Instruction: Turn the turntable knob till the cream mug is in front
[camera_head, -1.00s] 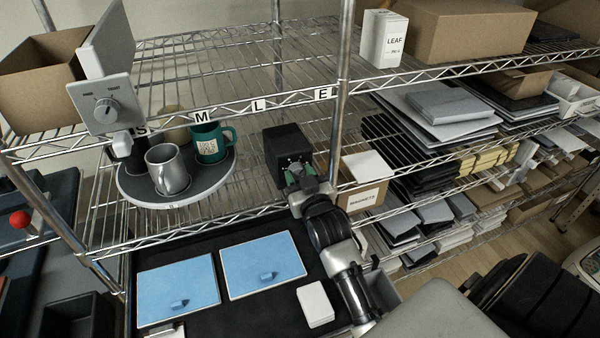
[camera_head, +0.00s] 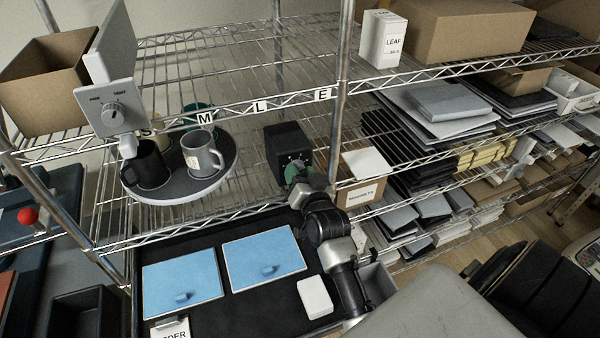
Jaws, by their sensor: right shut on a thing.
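The round grey turntable (camera_head: 205,190) stands on the wire shelf at the left. A black mug (camera_head: 152,168) is at its front left and a grey metal mug (camera_head: 202,153) at its front right. A teal mug (camera_head: 197,112) is at the back, partly hidden by the shelf rail. A cream patch (camera_head: 158,122) shows at the back left, mostly hidden; it seems to be the cream mug. My left gripper is not in view.
The shelf rail with letter labels crosses above the mugs. A shelf post (camera_head: 342,95) stands close right of the black box. Blue pads (camera_head: 262,262) lie on the black surface below.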

